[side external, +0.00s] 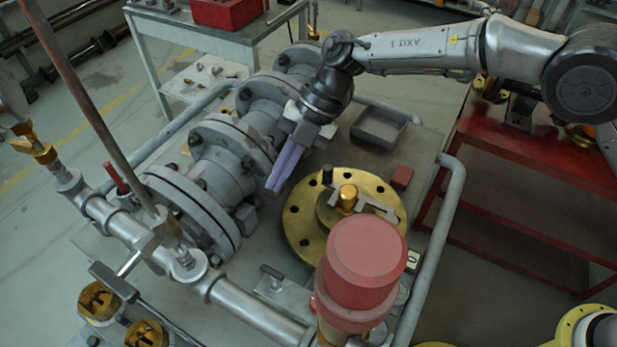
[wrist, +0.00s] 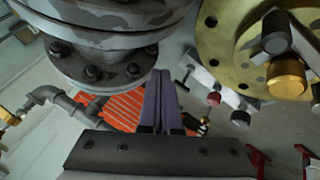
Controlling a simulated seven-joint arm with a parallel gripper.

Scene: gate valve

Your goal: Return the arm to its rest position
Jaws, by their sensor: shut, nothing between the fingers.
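My gripper (side external: 274,186) hangs from the arm over the workbench, between the grey flanged valve body (side external: 215,165) and the brass flange disc (side external: 300,225). Its two purple-grey fingers are closed together and hold nothing. In the wrist view the shut fingers (wrist: 156,75) point away from the camera, with the grey flange (wrist: 100,50) to the left and the brass disc (wrist: 238,40) to the right. The brass disc carries a brass knob (side external: 348,195) at its centre. I cannot tell whether the fingertips touch anything; they appear apart from both parts.
A red cylinder (side external: 362,262) stands at the front of the bench. Steel piping (side external: 250,314) crosses the front left. A red table (side external: 540,150) is at the right.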

